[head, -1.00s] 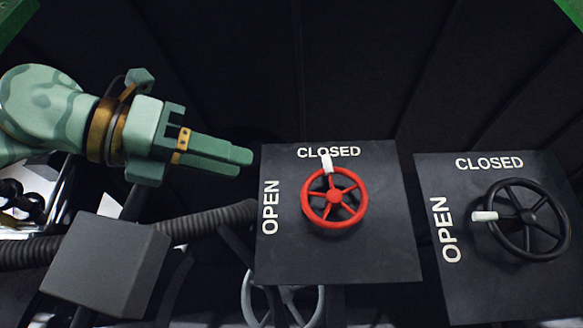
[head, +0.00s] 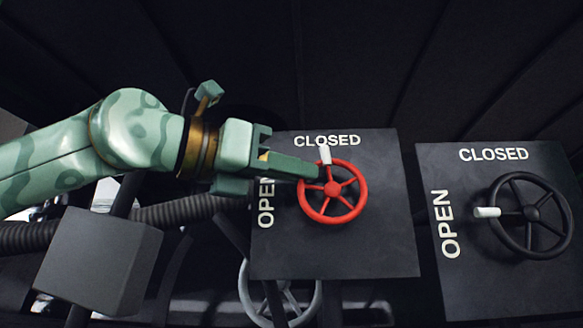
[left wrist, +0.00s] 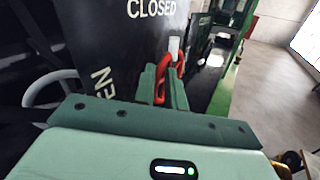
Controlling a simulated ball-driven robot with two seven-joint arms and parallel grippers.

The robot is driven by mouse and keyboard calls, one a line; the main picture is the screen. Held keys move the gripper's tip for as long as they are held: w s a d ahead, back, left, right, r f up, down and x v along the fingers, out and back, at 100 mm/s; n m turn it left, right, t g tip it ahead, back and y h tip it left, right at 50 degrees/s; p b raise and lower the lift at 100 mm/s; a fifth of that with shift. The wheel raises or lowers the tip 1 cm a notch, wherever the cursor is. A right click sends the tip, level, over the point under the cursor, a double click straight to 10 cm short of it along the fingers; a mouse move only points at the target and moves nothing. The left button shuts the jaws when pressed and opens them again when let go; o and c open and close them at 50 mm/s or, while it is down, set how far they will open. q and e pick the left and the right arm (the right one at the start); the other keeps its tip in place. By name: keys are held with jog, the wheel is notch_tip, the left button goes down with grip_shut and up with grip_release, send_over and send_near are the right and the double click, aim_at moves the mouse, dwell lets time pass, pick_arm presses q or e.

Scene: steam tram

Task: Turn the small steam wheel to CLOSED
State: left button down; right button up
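The smaller red wheel (head: 333,190) is on a dark panel (head: 370,250) marked CLOSED at the top and OPEN at the left. Its white handle (head: 324,155) stands at the top, just under CLOSED. My left gripper (head: 312,172) reaches in from the left, its fingertips at the red wheel's left rim and covering part of OPEN. In the left wrist view the red wheel (left wrist: 160,85) shows between and behind the two green fingers, near the white handle (left wrist: 173,48). I cannot tell whether the fingers press on the rim. My right gripper is not in view.
To the right, a larger black wheel (head: 532,213) on its own panel (head: 500,290) has its white handle pointing left to OPEN. A grey box (head: 98,262) and a ribbed hose (head: 185,210) lie below my left arm. A grey wheel (head: 246,290) shows below the red wheel's panel.

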pick_arm(q)
jog(key=y+p, duration=0.1)
jog(key=p, duration=0.1)
jog(key=shift+d+r+m+g+p, duration=0.1)
jog(key=shift+r+m+g+p, duration=0.2)
jog(key=shift+r+m+g, duration=0.1)
jog(key=c, duration=1.5)
grip_release()
